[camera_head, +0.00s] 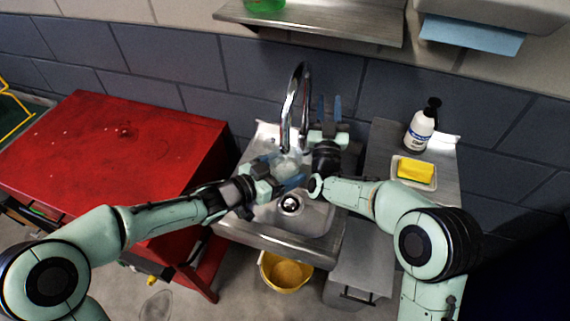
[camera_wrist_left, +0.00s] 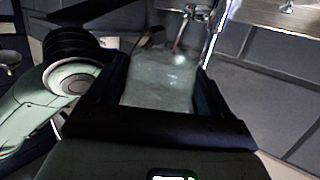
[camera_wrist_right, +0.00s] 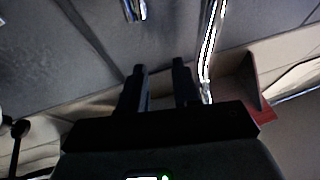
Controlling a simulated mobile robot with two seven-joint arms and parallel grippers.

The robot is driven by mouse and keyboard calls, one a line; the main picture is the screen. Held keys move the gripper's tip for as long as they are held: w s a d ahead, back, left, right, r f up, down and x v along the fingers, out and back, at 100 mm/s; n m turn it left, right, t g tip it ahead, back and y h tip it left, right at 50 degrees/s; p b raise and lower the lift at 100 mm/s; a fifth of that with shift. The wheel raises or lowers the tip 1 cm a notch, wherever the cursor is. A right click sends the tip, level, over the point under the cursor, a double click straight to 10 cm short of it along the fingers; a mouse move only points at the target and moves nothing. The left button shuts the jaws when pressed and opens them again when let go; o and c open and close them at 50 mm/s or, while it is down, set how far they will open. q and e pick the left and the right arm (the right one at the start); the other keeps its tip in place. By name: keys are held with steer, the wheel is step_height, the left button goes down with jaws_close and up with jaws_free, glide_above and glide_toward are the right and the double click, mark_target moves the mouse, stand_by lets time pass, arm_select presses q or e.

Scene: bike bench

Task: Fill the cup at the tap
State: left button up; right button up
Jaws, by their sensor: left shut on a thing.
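The clear, whitish cup (camera_head: 288,165) is under the spout of the chrome tap (camera_head: 297,95), above the sink (camera_head: 318,222). My left gripper (camera_head: 279,174) is shut on the cup; in the left wrist view the cup (camera_wrist_left: 160,82) sits between both fingers, with chrome tap parts (camera_wrist_left: 197,13) beyond it. I cannot tell whether water runs or how full the cup is. My right gripper (camera_head: 329,108) is behind the sink, just right of the tap, its fingers apart and empty. In the right wrist view a gap shows between its fingers (camera_wrist_right: 160,85), with the tap neck (camera_wrist_right: 209,45) beside them.
A red cabinet (camera_head: 120,145) stands left of the sink. A soap bottle (camera_head: 420,130) and a yellow sponge (camera_head: 415,171) on a dish are on the right counter. A yellow bucket (camera_head: 286,273) is below the sink. A metal shelf (camera_head: 310,22) hangs above.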

stand_by(0.4)
steer(key=c, duration=0.4)
steer(key=shift+s, duration=0.1)
jaws_close()
steer(key=s+a+r+m+t+y, duration=0.1)
steer(key=s+m+y, duration=0.2)
steer(key=s+m, duration=0.3)
steer(key=s+a+m+t+y, duration=0.1)
steer(key=s+a+m+y, duration=0.1)
steer(key=s+m, duration=0.35)
steer(key=s+d+f+m+g+h, duration=0.1)
steer(key=s+f+m+g+h, duration=0.15)
steer(key=f+m, duration=0.65)
steer(key=s+f+m+g+h, duration=0.2)
steer(key=s+f+m, duration=0.2)
steer(key=m, duration=1.1)
arm_select(q)
steer(key=f+v, duration=0.1)
steer(key=v, duration=0.6)
steer(key=shift+s+a+f, duration=0.15)
steer(key=shift+s+a, duration=0.15)
steer(key=shift+a, duration=0.1)
arm_select(e)
steer(key=x, duration=1.4)
steer(key=shift+r, duration=0.4)
